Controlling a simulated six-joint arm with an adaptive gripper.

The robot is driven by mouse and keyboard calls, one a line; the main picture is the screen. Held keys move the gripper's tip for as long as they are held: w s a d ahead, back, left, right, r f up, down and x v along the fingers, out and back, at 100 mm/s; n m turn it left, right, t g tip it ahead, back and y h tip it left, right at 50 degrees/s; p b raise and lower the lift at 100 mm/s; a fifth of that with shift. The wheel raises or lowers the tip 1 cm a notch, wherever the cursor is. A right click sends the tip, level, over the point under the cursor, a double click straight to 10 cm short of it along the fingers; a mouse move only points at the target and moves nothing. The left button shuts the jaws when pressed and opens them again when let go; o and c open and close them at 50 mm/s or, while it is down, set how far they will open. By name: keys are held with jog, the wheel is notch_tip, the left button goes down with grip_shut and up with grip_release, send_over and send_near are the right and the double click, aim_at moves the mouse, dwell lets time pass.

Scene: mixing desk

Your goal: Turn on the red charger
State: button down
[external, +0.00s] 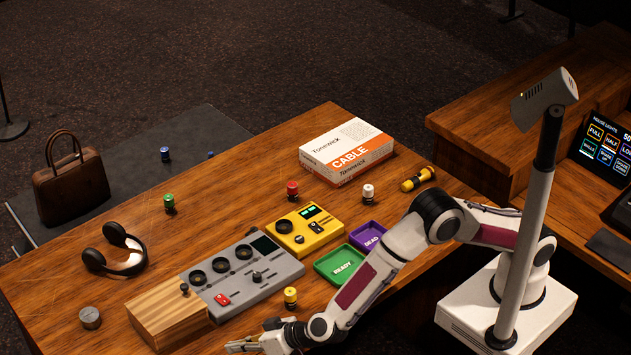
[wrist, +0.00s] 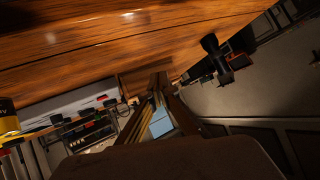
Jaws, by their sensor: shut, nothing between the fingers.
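No charger with a red body shows. A grey unit (external: 262,290) with three round wells, a dark screen and a black knob lies on the desk; a red switch (external: 222,299) sits on its near left part.
A wooden block (external: 165,312) adjoins the grey unit's left end. A yellow cylinder (external: 290,297) stands close to the grey unit's right. Green (external: 341,266) and purple (external: 367,236) trays, a cable box (external: 346,150), headphones (external: 117,250) and a grey knob (external: 90,318) lie around.

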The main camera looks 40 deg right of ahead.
jog(key=w+d+r+m+t+h, duration=0.3)
jog(key=w+d+r+t+h, duration=0.1)
jog(key=d, duration=0.5)
jog(key=shift+w+d+r+h, duration=0.4)
jog(key=shift+w+r+h, duration=0.25)
jog(key=shift+w+h, duration=0.6)
jog(key=shift+w, duration=0.1)
send_over(231, 309)
notch_tip(231, 309, down, 4)
jog(key=shift+d+r, duration=0.1)
jog(key=shift+r, duration=0.15)
notch_tip(231, 309, down, 3)
jog(key=shift+w+r, duration=0.1)
jog(key=shift+r, duration=0.1)
jog(key=shift+f, duration=0.75)
